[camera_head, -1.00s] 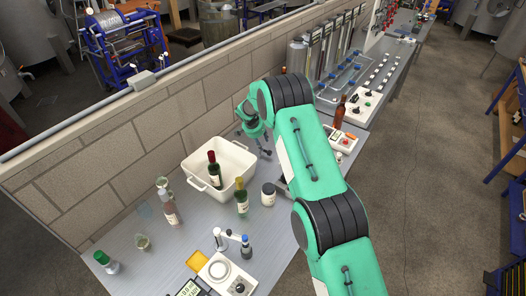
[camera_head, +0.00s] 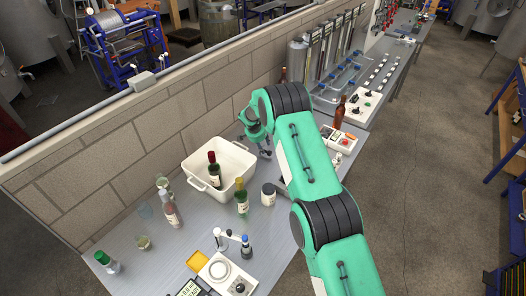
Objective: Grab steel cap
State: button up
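I cannot pick out a steel cap in this view; it may be too small or hidden behind my arm. My green arm reaches along the right side of the bench. My gripper (camera_head: 264,151) points down over the bench, just right of the white tub. Its fingers are small and partly hidden by the wrist, so whether they are open or shut does not show. A white device (camera_head: 338,142) with small items on it stands just right of my arm.
The white tub (camera_head: 238,151) holds a dark bottle (camera_head: 214,172). A green bottle (camera_head: 242,202), a white-labelled jar (camera_head: 268,195), a pink bottle (camera_head: 173,215) and a small stand instrument (camera_head: 233,243) stand nearby. A brown bottle (camera_head: 339,113) is beyond my arm. A block wall borders the bench's left.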

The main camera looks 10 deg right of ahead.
jog(key=shift+w+d+f, duration=0.15)
jog(key=shift+w+f, duration=0.05)
jog(key=shift+f, duration=0.4)
grip_shut()
